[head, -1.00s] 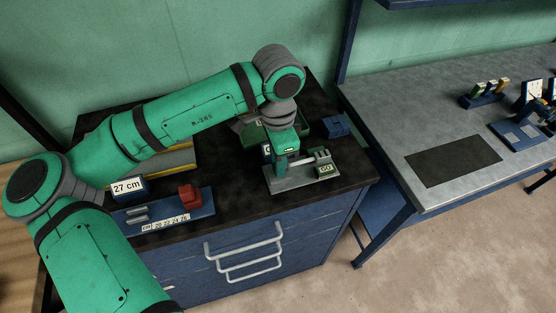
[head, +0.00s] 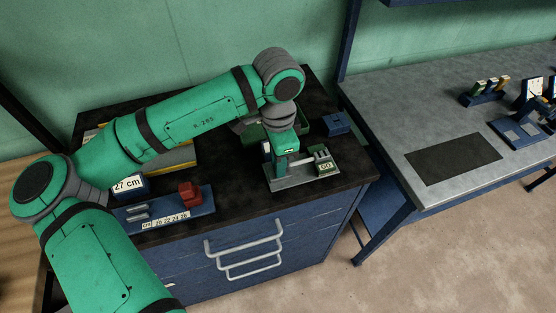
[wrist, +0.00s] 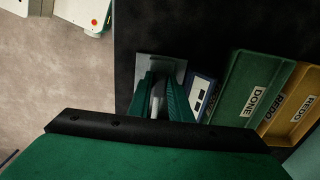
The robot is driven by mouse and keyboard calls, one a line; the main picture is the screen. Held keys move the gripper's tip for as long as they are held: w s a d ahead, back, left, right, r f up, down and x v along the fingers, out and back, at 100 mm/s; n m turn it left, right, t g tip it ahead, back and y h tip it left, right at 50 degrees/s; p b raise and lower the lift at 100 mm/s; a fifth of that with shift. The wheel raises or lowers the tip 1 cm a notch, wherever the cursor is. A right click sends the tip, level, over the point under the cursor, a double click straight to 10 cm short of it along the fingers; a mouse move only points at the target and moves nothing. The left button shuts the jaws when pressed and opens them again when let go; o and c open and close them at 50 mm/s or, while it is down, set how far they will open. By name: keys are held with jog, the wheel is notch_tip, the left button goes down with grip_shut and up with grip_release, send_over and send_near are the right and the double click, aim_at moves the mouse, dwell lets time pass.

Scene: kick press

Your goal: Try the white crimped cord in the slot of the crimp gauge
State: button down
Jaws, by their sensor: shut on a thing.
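The crimp gauge, a grey plate (head: 292,183) with a green block marked GO (head: 325,163), stands near the front right of the dark cabinet top. My gripper (head: 280,174) is low over the plate's left part, left of the green block. In the wrist view my two green fingers (wrist: 160,108) are closed around a pale piece (wrist: 157,97), which looks like the white cord. The grey plate (wrist: 160,65) shows beyond them. The cord's end and the slot are hidden, so I cannot tell whether the cord is in it.
Green DONE (wrist: 245,83) and yellow REDO (wrist: 293,103) trays lie beside the gauge. A blue length rack (head: 150,222) with a red block and a 27 cm sign (head: 128,185) stand left. A small blue block (head: 337,123) stands behind right. A grey bench (head: 390,112) is further right.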

jog(key=shift+f, duration=0.1)
jog(key=c, duration=1.5)
grip_release()
jog(key=shift+c, duration=0.2)
notch_tip(320, 180, up, 11)
notch_tip(320, 180, up, 7)
jog(key=shift+f, duration=0.15)
dwell(0.4)
jog(key=shift+a, duration=0.1)
dwell(0.3)
